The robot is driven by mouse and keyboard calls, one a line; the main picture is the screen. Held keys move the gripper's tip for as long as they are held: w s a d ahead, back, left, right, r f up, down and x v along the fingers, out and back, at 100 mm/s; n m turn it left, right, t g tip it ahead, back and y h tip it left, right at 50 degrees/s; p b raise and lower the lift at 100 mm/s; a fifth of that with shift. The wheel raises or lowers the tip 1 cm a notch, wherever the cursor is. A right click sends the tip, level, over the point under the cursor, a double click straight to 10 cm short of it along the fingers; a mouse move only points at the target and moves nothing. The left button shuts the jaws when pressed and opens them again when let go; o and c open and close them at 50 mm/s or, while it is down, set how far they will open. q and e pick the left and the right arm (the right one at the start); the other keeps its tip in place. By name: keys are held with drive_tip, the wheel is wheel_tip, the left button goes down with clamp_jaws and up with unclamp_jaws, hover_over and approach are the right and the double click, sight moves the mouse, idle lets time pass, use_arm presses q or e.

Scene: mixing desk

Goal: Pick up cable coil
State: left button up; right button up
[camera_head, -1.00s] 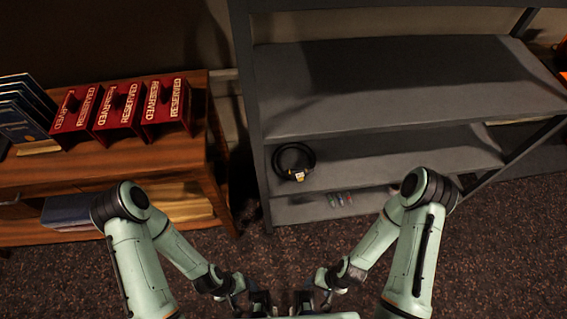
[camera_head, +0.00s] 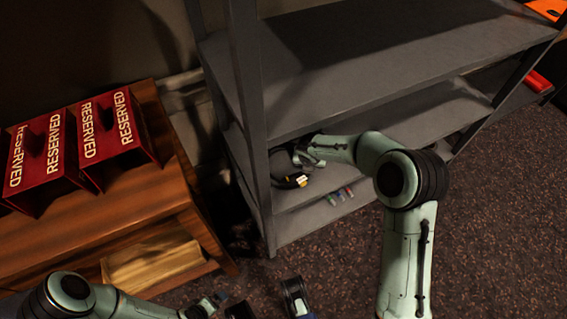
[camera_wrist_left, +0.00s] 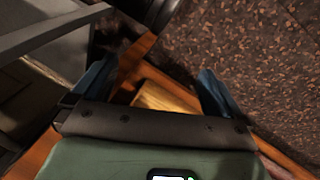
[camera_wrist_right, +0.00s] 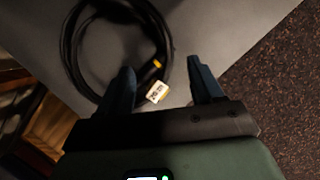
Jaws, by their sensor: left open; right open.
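The cable coil (camera_head: 287,182) is black with a small white and yellow tag, and it lies on a lower shelf of the grey rack (camera_head: 247,110). In the right wrist view the coil (camera_wrist_right: 66,50) lies flat ahead of the fingers, with its tagged side toward the gap. My right gripper (camera_wrist_right: 165,80) is open, its left finger overlapping the coil's near edge in the picture; contact cannot be told. In the head view my right arm hides part of the coil. My left gripper (camera_wrist_left: 155,85) is open and empty, low near the wooden cabinet.
Red RESERVED signs (camera_head: 85,140) stand on the wooden cabinet (camera_head: 165,210) at left. The carpet (camera_head: 500,220) at right is clear.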

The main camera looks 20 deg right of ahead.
drive_tip(key=x, duration=0.2)
drive_tip(key=shift+d+f+b, duration=0.15)
drive_tip(key=shift+f+b, duration=0.2)
drive_tip(key=shift+b+x, duration=0.55)
drive_tip(key=shift+x, duration=0.55)
drive_tip(key=shift+b+x, duration=0.3)
drive_tip(key=shift+x, duration=0.85)
use_arm(q)
drive_tip(key=f, duration=0.1)
drive_tip(key=a+f, duration=0.1)
drive_tip(key=w+f, duration=0.1)
drive_tip(key=shift+a+f+y, duration=0.2)
drive_tip(key=shift+a+y, duration=0.1)
use_arm(e)
drive_tip(key=shift+r, duration=0.15)
clamp_jaws()
